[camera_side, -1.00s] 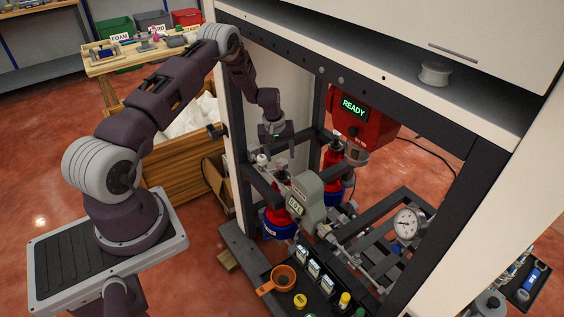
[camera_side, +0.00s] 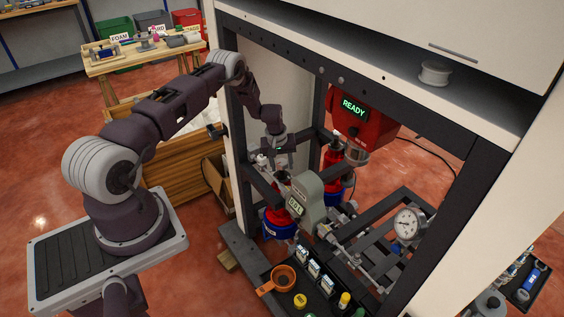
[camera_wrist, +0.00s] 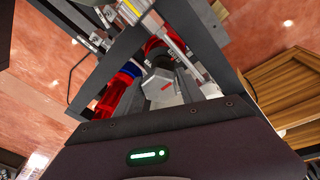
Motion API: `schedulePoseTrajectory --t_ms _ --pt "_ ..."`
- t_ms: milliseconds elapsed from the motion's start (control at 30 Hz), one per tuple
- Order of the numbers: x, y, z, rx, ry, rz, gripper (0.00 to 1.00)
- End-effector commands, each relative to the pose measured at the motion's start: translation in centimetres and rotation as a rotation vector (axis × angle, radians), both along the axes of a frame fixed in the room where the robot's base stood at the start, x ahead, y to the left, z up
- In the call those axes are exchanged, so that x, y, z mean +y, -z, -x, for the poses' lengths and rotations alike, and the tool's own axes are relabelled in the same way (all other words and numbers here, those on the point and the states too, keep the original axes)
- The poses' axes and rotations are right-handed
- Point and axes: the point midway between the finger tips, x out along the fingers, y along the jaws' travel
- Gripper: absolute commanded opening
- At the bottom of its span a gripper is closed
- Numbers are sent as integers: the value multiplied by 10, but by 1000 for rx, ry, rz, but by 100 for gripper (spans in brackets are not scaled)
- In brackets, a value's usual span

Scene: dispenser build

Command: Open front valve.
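My gripper (camera_side: 276,158) is inside the front of the dispenser frame, just above the front assembly. Small light-coloured fittings (camera_side: 262,160) are close beside the gripper; I cannot tell which part is the front valve handle. A second red cylinder (camera_side: 333,158) stands farther back.
A red unit (camera_side: 368,115) reading READY hangs behind. Dark frame bars (camera_side: 262,186) surround the gripper closely. A pressure gauge (camera_side: 408,223) is at right. An orange cup (camera_side: 283,277) and small containers stand on the front tray.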

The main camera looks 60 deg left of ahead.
Motion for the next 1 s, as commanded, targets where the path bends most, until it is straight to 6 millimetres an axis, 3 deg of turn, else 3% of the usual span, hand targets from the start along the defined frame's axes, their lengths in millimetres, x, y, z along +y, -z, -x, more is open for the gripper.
schedulePoseTrajectory --t_ms 100,267,500,700,933,1000 --pt "-1 0 0 1 -40 -1 0" --pt "0 0 0 0 -289 -2 0" --pt "0 0 -1 -1 -319 0 0" --pt "-1 0 0 -1 -597 -1 0" --pt "0 0 0 -1 -617 -1 0" --pt "-1 0 -1 -1 -721 -3 0"
